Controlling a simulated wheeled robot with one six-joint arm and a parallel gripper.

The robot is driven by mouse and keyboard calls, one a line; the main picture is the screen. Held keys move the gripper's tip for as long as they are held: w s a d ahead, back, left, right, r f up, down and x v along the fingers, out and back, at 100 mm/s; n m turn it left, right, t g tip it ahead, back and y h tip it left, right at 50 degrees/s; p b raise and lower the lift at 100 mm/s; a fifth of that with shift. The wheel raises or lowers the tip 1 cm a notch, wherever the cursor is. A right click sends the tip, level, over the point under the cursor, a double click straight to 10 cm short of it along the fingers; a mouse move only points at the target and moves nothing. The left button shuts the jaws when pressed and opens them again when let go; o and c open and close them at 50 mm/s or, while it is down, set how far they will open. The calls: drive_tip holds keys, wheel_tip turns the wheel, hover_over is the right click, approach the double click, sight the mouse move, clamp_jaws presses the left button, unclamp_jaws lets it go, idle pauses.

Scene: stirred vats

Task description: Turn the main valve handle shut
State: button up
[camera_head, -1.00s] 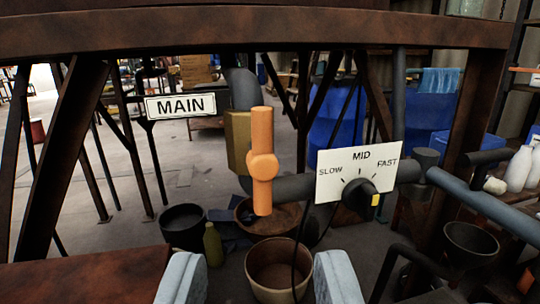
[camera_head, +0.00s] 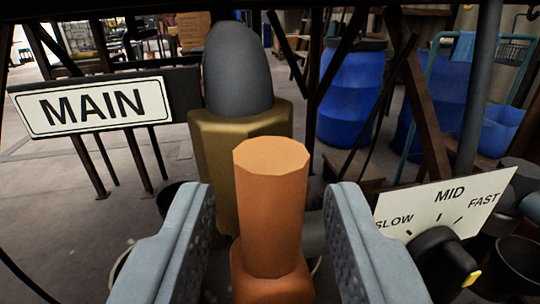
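The orange main valve handle (camera_head: 270,205) stands upright in front of the brass-coloured valve body (camera_head: 215,150). A white MAIN sign (camera_head: 93,106) is to its left. My gripper (camera_head: 270,215) is open, with one grey finger on each side of the handle's upper arm. Gaps show between the handle and both fingers, so neither appears to touch it. The lower part of the handle is hidden below the frame's edge.
A white SLOW-MID-FAST plate (camera_head: 452,200) with a black knob (camera_head: 440,262) sits close to the right finger. A grey pipe (camera_head: 238,70) rises behind the valve. Blue barrels (camera_head: 352,95) stand farther back.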

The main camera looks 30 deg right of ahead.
drive_tip(key=shift+w+d, duration=0.25)
drive_tip(key=shift+w, duration=0.2)
clamp_jaws()
